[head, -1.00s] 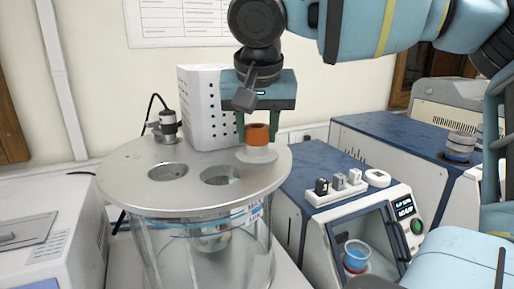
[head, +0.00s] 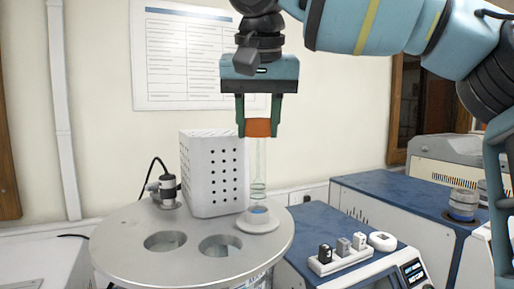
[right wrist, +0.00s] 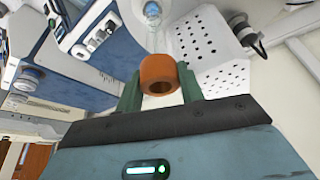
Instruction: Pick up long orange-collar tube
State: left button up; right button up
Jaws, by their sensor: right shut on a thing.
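The long orange-collar tube (head: 257,165) is clear glass with an orange collar at its top. My right gripper (head: 258,128) is shut on the orange collar and holds the tube upright. The tube hangs above the white ring (head: 257,226) at the right of the round metal lid (head: 130,262). Its lower end is close to the ring, and I cannot tell if it is fully clear of it. In the right wrist view the orange collar (right wrist: 158,76) sits between the green fingers. My left gripper is not in view.
Two open holes (head: 220,245) are in the lid left of the ring. A blue-and-white machine (head: 345,232) is at the right. The air above the lid is mostly free.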

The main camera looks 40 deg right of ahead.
notch_tip(320, 180, up, 3)
jog(key=shift+r, duration=1.25)
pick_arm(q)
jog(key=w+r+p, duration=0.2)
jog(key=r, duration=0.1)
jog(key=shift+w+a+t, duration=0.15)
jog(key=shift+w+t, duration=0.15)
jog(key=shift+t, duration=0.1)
pick_arm(e)
jog(key=s+a, duration=1.1)
jog(key=s, duration=0.2)
jog(key=shift+s+a, duration=0.3)
jog(key=shift+s, duration=0.1)
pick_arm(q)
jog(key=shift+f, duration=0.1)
pick_arm(e)
jog(key=shift+f, duration=0.1)
jog(key=shift+w+d, duration=0.1)
